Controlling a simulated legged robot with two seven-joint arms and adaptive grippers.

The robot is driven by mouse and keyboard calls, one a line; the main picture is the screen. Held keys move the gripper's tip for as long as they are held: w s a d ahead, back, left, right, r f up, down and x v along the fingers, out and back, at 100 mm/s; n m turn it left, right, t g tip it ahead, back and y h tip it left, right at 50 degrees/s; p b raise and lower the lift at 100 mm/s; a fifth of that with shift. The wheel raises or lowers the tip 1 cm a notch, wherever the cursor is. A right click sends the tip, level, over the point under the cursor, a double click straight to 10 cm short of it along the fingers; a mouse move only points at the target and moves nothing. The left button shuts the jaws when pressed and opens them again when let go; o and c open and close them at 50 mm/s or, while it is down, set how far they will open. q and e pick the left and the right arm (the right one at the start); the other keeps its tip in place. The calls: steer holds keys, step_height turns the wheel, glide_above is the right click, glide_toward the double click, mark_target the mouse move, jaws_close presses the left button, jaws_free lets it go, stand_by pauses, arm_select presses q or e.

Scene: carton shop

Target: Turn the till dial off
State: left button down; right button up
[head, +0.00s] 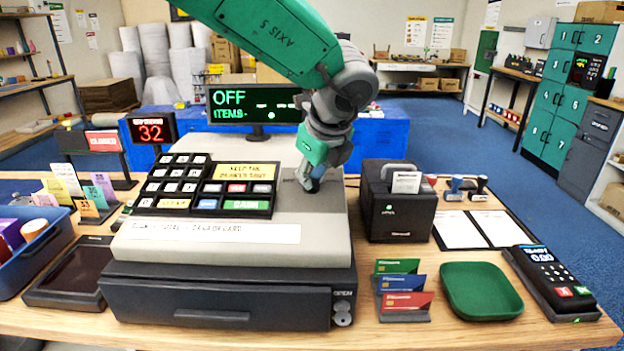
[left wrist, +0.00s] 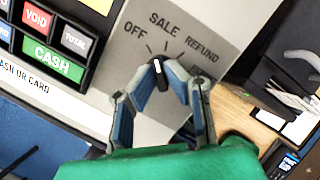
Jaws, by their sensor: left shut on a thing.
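The till (head: 230,250) stands on the wooden counter with a black key block on its left half. Its screen (head: 255,103) reads OFF in green. The black till dial (left wrist: 160,76) shows in the left wrist view on a grey panel marked OFF, SALE and REFUND, with a further label partly hidden. The dial's white pointer leans up and slightly left, toward the OFF side. My left gripper (head: 312,186) reaches down from above to the panel. Its blue-lined fingers are shut on the dial from both sides. In the head view the gripper hides the dial. My right gripper is not in view.
A black receipt printer (head: 398,215) stands close to the right of the till. Card holders (head: 402,290), a green tray (head: 480,290) and a card terminal (head: 550,280) lie at the front right. A blue bin (head: 35,250) and a dark tablet (head: 70,275) are on the left.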

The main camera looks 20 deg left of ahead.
arm_select(q)
steer(key=shift+s+d+f+n+g, duration=0.1)
steer(key=shift+f+n+g, duration=0.15)
steer(key=shift+n, duration=0.55)
steer(key=shift+d+f+n+g, duration=0.1)
steer(key=shift+n+g, duration=0.15)
steer(key=shift+n, duration=0.55)
steer(key=c, duration=1.6)
jaws_free()
steer(key=shift+c, duration=0.2)
steer(key=shift+w+r, duration=0.1)
steer(key=shift+w, duration=0.1)
steer(key=shift+r, duration=0.15)
steer(key=v, duration=1.1)
steer(key=shift+d+r, duration=0.25)
steer(key=shift+d, duration=0.1)
